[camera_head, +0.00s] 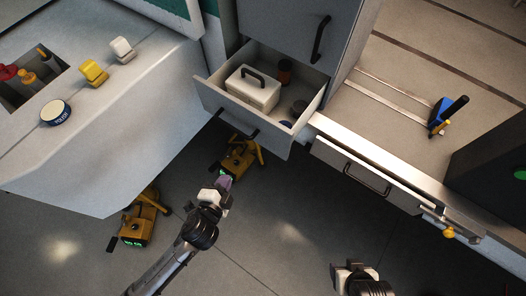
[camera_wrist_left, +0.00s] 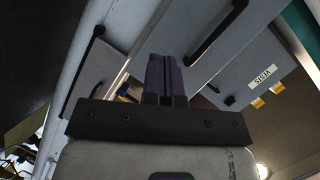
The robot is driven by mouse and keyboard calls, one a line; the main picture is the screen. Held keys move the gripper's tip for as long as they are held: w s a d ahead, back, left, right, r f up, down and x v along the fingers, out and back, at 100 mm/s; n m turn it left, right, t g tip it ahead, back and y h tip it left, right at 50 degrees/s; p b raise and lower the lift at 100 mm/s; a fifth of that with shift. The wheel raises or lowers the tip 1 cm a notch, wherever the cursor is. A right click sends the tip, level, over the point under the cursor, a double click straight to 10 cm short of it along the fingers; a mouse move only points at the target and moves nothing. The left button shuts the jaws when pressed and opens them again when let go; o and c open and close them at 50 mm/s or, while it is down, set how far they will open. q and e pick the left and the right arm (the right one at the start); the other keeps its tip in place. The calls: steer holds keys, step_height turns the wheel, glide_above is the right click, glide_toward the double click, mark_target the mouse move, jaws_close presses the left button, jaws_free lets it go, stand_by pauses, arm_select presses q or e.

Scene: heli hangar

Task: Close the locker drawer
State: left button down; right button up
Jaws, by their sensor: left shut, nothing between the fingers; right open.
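The grey locker drawer (camera_head: 224,108) is pulled out below the tall grey locker (camera_head: 290,28), its inside showing. A dark bar handle (camera_head: 238,124) is on its front. My left gripper (camera_head: 224,181) is shut and empty, in front of and lower in the picture than the drawer front, apart from it. In the left wrist view its purple-grey fingers (camera_wrist_left: 167,77) are together, with grey panels and dark handles beyond. My right gripper (camera_head: 345,270) is at the bottom edge, away from the drawer; its fingers show poorly.
A white case (camera_head: 252,92) and small round containers lie in the drawer. Another drawer front (camera_head: 335,157) with a handle stands to the right. Yellow devices (camera_head: 137,226) are on the floor. A white console (camera_head: 120,120) is at left. The lower middle floor is clear.

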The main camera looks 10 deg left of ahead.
arm_select(q)
steer(key=d+r+m+t+h, duration=0.2)
steer(key=d+r+m+h, duration=0.3)
steer(key=m, duration=0.3)
steer(key=p, duration=0.1)
glide_toward(271, 140)
steer(key=shift+h, duration=0.4)
steer(key=x, duration=0.6)
steer(key=shift+w, duration=0.3)
steer(key=shift+w+d, duration=0.2)
steer(key=shift+w, duration=0.25)
